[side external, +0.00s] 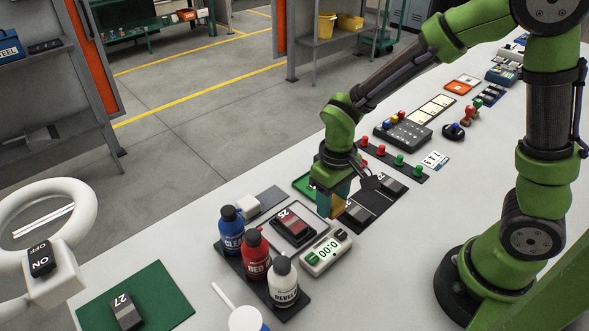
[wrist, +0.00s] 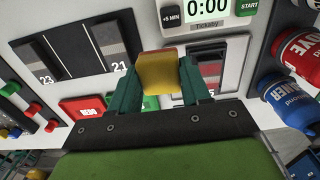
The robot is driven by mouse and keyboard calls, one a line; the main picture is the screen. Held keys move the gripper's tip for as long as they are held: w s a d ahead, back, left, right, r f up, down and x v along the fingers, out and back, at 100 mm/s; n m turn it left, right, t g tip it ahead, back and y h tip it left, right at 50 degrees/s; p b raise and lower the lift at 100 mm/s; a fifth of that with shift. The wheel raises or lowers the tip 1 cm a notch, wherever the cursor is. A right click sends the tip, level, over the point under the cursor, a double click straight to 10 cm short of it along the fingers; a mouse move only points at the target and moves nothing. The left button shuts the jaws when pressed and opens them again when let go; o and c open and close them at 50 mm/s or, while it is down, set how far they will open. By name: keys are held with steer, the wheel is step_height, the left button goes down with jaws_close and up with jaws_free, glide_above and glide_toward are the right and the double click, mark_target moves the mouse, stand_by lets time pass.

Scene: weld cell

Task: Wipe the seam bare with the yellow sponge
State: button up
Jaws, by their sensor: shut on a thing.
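My gripper (side external: 333,193) is shut on the yellow sponge (side external: 338,207), which has a reddish face in the wrist view (wrist: 158,72). The fingers hold the sponge from both sides above the table, between the block marked 25 (side external: 292,224) and the black mat with two blocks. The block marked 25 lies in a light-rimmed tray and has a dark red upper face. In the wrist view, this block (wrist: 208,58) is partly hidden by the right finger. The sponge looks apart from the block. The seam itself is not clear.
Blue (side external: 231,228), red (side external: 255,255) and white (side external: 282,280) bottles stand in a row beside the tray. A timer (side external: 327,252) reads 0:00. Block 27 (side external: 126,311) lies on a green mat.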

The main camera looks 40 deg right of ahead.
step_height(320, 180, up, 5)
glide_above(282, 213)
steer(key=shift+w+r, duration=0.1)
steer(key=shift+r, duration=0.3)
steer(key=shift+f, duration=0.4)
steer(key=shift+s+f, duration=0.2)
steer(key=shift+f, duration=3.4)
steer(key=shift+s+f, duration=0.15)
steer(key=shift+s, duration=0.5)
steer(key=shift+c, duration=0.6)
steer(key=shift+s, duration=3.05)
steer(key=w, duration=0.4)
steer(key=shift+w, duration=1.7)
steer(key=shift+w+r, duration=0.15)
steer(key=shift+r, duration=0.05)
step_height(282, 213, up, 8)
